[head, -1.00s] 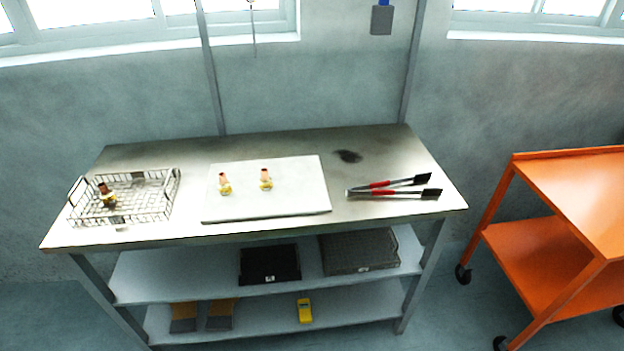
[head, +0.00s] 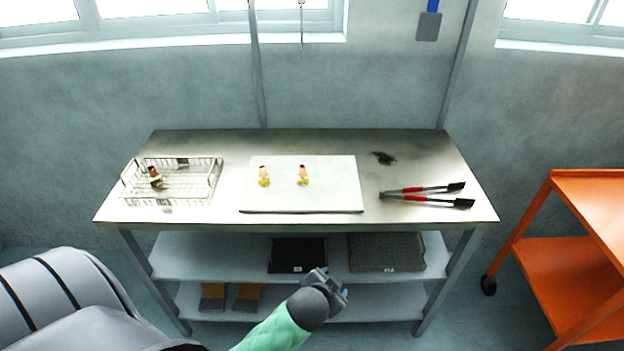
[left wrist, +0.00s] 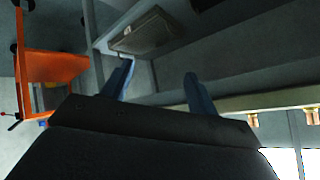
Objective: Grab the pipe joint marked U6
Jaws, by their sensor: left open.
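Two small copper-and-yellow pipe joints, a left one (head: 264,176) and a right one (head: 303,175), stand apart on a white board (head: 335,200) on the metal table. A third pipe joint (head: 155,177) sits in the wire basket (head: 213,185) at the table's left. Their markings are too small to read, so I cannot tell which is U6. My left gripper (head: 338,287) is below and in front of the tabletop, away from the joints. Its two fingers (left wrist: 158,90) are apart and empty in the left wrist view. My right gripper is not in view.
Red-handled tongs (head: 425,195) and a dark smudge (head: 383,158) are on the table's right side. Lower shelves hold a black tray (head: 297,254), a grey mesh tray (head: 386,252) and a pair of gloves (head: 228,297). An orange cart (head: 575,270) stands at the right.

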